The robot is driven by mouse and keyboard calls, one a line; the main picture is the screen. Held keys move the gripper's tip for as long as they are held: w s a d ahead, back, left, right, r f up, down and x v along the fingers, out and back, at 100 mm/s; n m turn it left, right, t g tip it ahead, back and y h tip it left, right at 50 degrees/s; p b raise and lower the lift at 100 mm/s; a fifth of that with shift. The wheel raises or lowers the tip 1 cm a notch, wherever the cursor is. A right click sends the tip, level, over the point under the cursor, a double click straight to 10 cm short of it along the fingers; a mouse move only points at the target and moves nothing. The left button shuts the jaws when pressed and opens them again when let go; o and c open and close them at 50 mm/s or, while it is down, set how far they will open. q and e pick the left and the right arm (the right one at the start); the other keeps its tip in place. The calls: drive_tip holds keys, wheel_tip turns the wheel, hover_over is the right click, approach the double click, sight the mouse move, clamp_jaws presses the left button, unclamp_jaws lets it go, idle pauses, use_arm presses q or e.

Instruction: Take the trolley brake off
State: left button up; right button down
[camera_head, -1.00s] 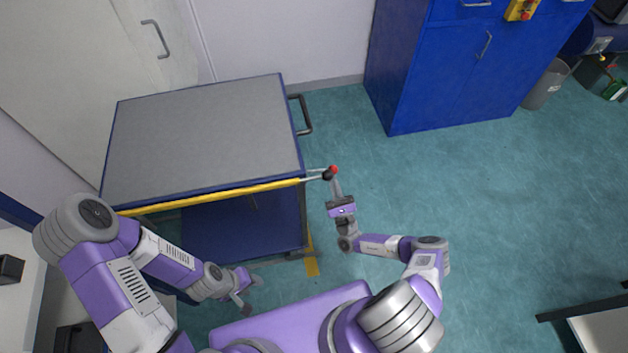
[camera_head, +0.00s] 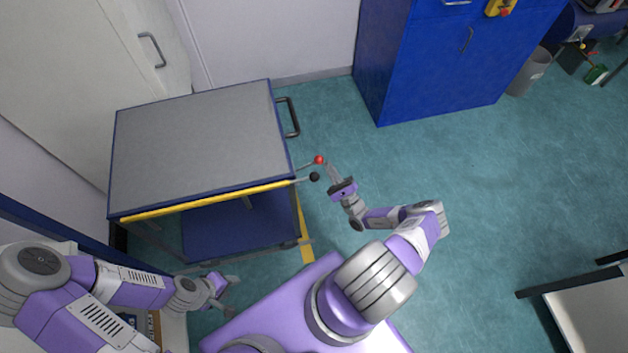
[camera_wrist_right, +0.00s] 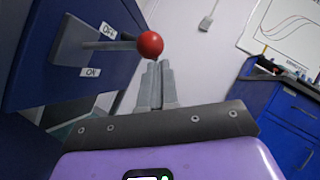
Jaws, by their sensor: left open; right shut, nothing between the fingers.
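The trolley has a grey top (camera_head: 200,145) and a blue body, with a yellow bar along its front edge. At its right side a lever with a red ball knob (camera_head: 319,159) sticks out, with a black knob (camera_head: 314,176) nearer to me. In the right wrist view, the red knob (camera_wrist_right: 150,44) is on a rod beside the OFF label (camera_wrist_right: 108,31), with the ON label (camera_wrist_right: 90,72) below. My right gripper (camera_head: 331,167) is shut and empty, just right of the red knob; its fingertips (camera_wrist_right: 158,64) appear just below it. My left gripper (camera_head: 231,294) is open and empty, in front of the trolley.
A dark handle (camera_head: 290,117) sticks out at the trolley's back right. A blue cabinet (camera_head: 425,75) stands at the back, with a grey bin (camera_head: 528,72) beside it. A light table (camera_head: 585,318) is at lower right. The floor between them is clear.

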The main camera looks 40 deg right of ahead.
drive_tip(key=shift+r, duration=0.1)
idle(0.6)
drive_tip(key=w+d+f+b+v, duration=0.1)
drive_tip(key=b+v, duration=0.3)
drive_tip(key=v, duration=0.9)
drive_tip(key=shift+d+f, duration=0.3)
drive_tip(key=shift+f, duration=0.2)
drive_tip(key=shift+w, duration=0.2)
